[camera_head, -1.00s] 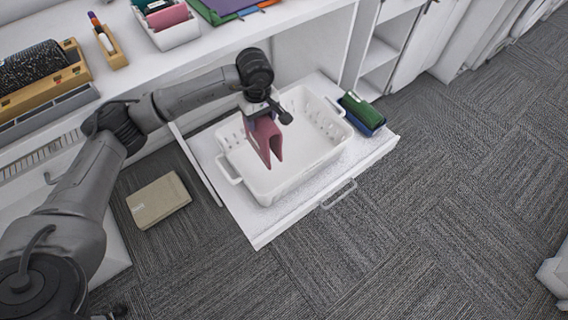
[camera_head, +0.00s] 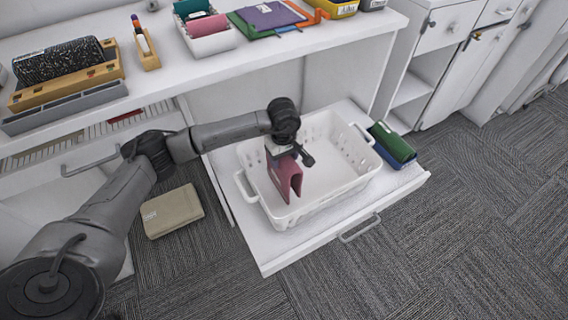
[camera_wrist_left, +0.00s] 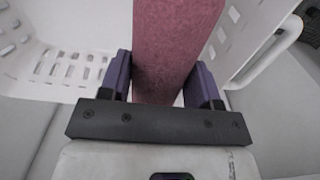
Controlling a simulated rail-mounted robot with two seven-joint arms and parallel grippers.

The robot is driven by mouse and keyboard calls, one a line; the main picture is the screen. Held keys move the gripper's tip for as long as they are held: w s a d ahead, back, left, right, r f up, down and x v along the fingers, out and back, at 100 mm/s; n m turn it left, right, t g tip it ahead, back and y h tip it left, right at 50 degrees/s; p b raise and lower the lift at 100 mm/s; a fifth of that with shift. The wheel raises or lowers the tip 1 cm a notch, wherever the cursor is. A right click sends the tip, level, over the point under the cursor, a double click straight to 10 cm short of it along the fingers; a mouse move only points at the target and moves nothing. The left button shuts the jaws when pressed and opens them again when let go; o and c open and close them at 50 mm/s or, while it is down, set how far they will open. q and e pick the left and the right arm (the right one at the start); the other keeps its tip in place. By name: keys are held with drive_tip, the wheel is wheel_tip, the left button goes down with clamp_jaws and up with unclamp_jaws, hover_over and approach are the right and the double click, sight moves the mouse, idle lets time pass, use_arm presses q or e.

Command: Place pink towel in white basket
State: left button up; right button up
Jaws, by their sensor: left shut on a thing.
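The pink towel (camera_head: 286,178) is folded and hangs down from my left gripper (camera_head: 283,154), within the outline of the white basket in the head view. The left gripper is shut on it; the left wrist view shows the towel (camera_wrist_left: 172,45) between the two purple fingers (camera_wrist_left: 162,85). The white basket (camera_head: 334,190) has perforated walls and stands on a pulled-out white drawer. Whether the towel's lower edge touches the basket floor I cannot tell. The basket's walls (camera_wrist_left: 60,68) also show around the towel in the wrist view. My right gripper is not in view.
A blue bin (camera_head: 391,147) with a green item stands on the drawer, right of the basket. The white counter (camera_head: 200,70) above holds a wooden organizer (camera_head: 70,88), a white bin (camera_head: 207,40) and folders.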

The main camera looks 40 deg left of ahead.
use_arm(q)
wheel_tip(320, 180, down, 2)
drive_tip(key=shift+d+f, duration=0.1)
drive_tip(key=shift+f, duration=0.15)
drive_tip(key=shift+b, duration=0.3)
drive_tip(key=shift+f, duration=0.15)
drive_tip(key=o, duration=1.4)
drive_tip(key=shift+c, duration=0.2)
wheel_tip(320, 180, up, 12)
drive_tip(key=p, duration=0.4)
drive_tip(key=shift+r+p, duration=0.2)
drive_tip(key=shift+p, duration=0.2)
